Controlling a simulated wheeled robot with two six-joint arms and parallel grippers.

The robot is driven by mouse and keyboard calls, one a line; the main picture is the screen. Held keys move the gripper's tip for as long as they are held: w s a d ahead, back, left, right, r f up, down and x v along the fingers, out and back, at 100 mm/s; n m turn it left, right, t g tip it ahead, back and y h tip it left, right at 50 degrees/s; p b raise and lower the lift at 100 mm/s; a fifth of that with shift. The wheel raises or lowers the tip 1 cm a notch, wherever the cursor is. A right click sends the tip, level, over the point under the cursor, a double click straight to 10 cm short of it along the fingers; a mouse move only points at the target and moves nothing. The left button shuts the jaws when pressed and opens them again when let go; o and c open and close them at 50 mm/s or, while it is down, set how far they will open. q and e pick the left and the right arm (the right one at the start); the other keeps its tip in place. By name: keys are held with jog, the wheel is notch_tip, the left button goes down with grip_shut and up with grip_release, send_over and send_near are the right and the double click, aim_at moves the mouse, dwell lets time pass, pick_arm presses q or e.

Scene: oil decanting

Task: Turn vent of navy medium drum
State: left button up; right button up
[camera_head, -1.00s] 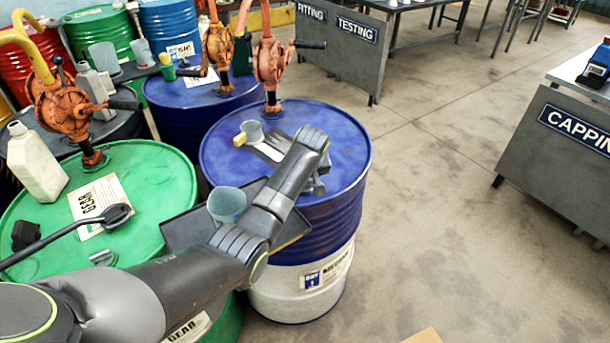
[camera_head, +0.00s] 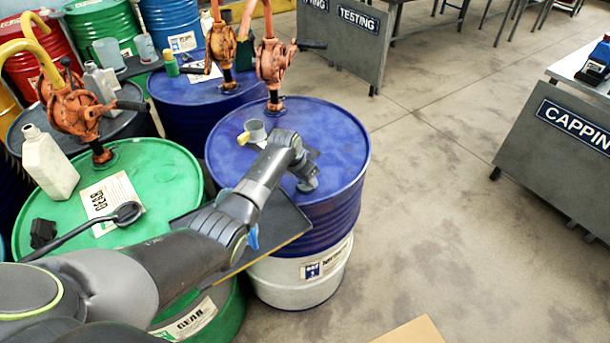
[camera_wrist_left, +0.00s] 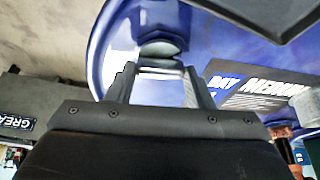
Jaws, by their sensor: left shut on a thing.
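The navy medium drum (camera_head: 345,150) stands upright right of the green drum in the head view, with a white lower band. Its vent (camera_wrist_left: 160,48) is a small dark cap near the rim in the left wrist view. My left gripper (camera_wrist_left: 158,68) is shut on the vent, one finger on each side. In the head view my left gripper (camera_head: 306,183) is low over the near right part of the lid and hides the vent. The drum's top label (camera_wrist_left: 262,85) shows in the wrist view. My right gripper is in neither view.
An orange hand pump (camera_head: 273,62) rises at the drum's far edge. A grey cup with a yellow handle (camera_head: 254,131) stands on its lid. A dark shelf (camera_head: 285,232) juts out beside the drum, under my arm. Open floor (camera_head: 450,200) lies to the right.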

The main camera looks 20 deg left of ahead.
pick_arm(q)
jog(key=m+h+b, duration=0.1)
jog(key=m, duration=0.2)
jog(key=shift+w+a+m+g, duration=0.1)
jog(key=shift+m+g, duration=0.2)
jog(key=shift+m+g+h+b, duration=0.5)
jog(key=shift+m+b, duration=0.75)
jog(key=shift+m, duration=0.25)
jog(key=shift+o, duration=0.2)
jog(key=shift+c, duration=0.2)
jog(key=o, duration=1)
jog(key=shift+r, duration=0.1)
jog(key=shift+a+r, duration=0.3)
jog(key=shift+r, duration=0.25)
jog(key=b+v, duration=0.2)
jog(key=v, duration=1.4)
